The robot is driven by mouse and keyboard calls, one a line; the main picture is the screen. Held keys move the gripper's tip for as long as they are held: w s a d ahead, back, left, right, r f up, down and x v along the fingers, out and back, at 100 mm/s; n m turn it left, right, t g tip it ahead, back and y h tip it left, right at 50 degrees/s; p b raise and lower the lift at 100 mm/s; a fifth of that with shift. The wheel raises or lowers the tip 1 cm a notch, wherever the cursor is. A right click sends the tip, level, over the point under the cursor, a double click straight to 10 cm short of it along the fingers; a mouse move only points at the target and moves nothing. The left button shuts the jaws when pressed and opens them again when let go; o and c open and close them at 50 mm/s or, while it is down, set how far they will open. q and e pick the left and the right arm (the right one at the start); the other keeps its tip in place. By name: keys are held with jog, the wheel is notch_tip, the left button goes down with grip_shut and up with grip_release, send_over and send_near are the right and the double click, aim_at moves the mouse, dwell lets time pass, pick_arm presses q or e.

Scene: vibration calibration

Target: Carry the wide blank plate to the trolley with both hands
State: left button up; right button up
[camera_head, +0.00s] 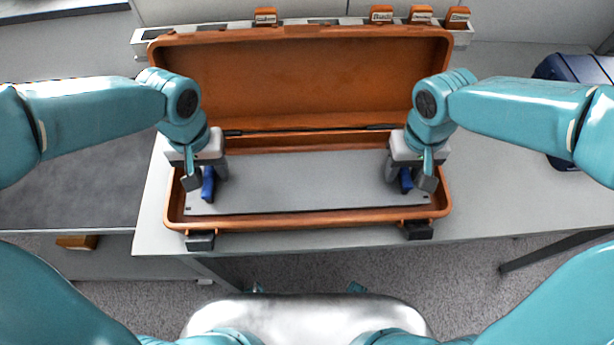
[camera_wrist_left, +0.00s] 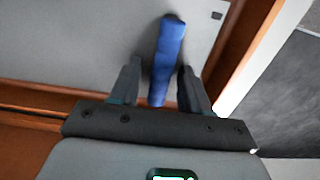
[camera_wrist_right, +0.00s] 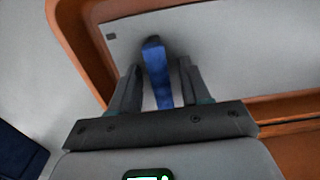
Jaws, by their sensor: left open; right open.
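The wide blank plate (camera_head: 300,184) is grey with a blue handle near each end, and lies flat in an open orange case (camera_head: 308,219). My left gripper (camera_head: 204,181) is open, its fingers on either side of the left blue handle (camera_head: 208,186); the left wrist view shows this handle (camera_wrist_left: 168,45) between the fingers. My right gripper (camera_head: 413,180) is open, its fingers on either side of the right blue handle (camera_head: 405,182), which also shows in the right wrist view (camera_wrist_right: 156,65). Whether the fingers touch the handles I cannot tell. A dark grey flat top at left (camera_head: 70,185) may be the trolley.
The case lid (camera_head: 300,75) stands raised behind the plate. A rail with several orange labelled blocks (camera_head: 420,14) lies behind the lid. A dark blue case (camera_head: 575,70) sits at the far right. The pale table (camera_head: 510,190) is clear to the right of the orange case.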

pick_arm(q)
grip_shut()
pick_arm(e)
grip_shut()
jog(key=shift+r, duration=0.1)
dwell(1.1)
